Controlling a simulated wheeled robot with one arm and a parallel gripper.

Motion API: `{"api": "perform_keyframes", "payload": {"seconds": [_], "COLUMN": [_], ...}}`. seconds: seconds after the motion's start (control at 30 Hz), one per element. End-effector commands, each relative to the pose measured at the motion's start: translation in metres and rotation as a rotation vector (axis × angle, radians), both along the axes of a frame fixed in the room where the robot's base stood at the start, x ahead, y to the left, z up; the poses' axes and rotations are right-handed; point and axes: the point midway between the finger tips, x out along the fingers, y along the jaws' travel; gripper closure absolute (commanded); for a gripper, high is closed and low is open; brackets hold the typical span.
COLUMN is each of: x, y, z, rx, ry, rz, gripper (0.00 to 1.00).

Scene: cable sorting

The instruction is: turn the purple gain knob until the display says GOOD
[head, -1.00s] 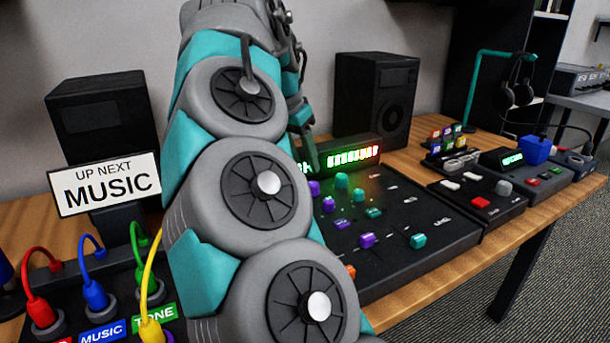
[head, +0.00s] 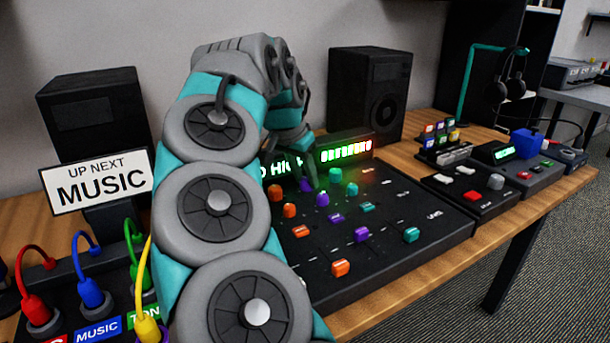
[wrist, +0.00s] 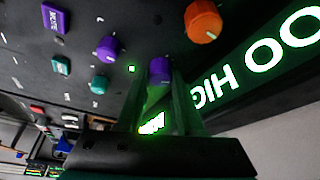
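The purple knob (head: 307,184) sits in the back row of the black mixing console (head: 440,215), just in front of the display (head: 287,168). My gripper (head: 314,174) reaches down to it. In the wrist view the purple knob (wrist: 159,70) lies between my two fingertips, one on each side. Whether they press on it I cannot tell. The display shows green letters ending in "O HIGH", with its left part hidden by my arm.
A second purple knob (wrist: 108,46) and an orange knob (wrist: 203,20) are close beside my fingers. A teal knob (wrist: 99,84) is also near. Coloured cables (head: 92,292) stand at the front left. Speakers (head: 370,92) stand behind the console.

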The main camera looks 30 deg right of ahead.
Motion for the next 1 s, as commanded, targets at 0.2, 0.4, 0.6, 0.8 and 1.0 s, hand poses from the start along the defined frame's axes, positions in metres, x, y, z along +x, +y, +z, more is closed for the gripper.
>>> {"api": "perform_keyframes", "payload": {"seconds": [0.2, 0.4, 0.6, 0.8, 1.0], "x": [0.0001, 0.0001, 0.0003, 0.0004, -0.0002], "y": [0.0, 0.0, 0.001, 0.0014, 0.0018], "z": [0.0001, 0.0001, -0.0006, -0.0039, -0.0027], "rx": [0.0, 0.0, 0.002, 0.006, 0.004], "ry": [0.0, 0.0, -0.001, -0.004, -0.004], "rz": [0.0, 0.0, 0.016, 0.126, 0.279], "gripper": [0.91, 1.0, 1.0, 1.0, 1.0]}}
